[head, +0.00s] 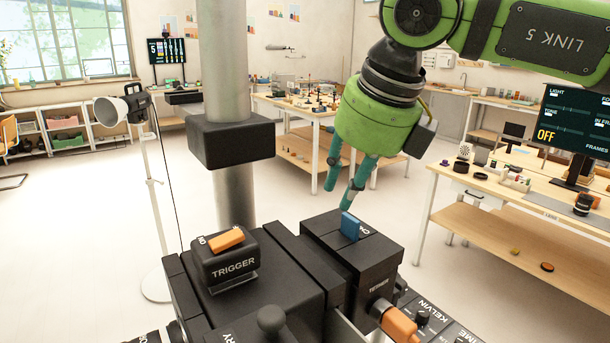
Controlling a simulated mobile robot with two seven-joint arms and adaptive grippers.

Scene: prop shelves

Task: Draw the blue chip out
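The blue chip (350,226) stands upright in the top of a black box (362,250), with its upper part showing above the surface. Its lower part is hidden inside the box. My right gripper (339,195), green with teal fingers, hangs just above and behind the chip. Its two fingers are apart with nothing between them, and the fingertips do not appear to touch the chip. My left gripper is not in view.
A black TRIGGER block (233,264) with an orange rocker (227,239) sits left of the chip's box. An orange-ended plug (397,322) sticks out at the box's front right. A vertical grey post (225,80) rises behind. Worktables stand farther back.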

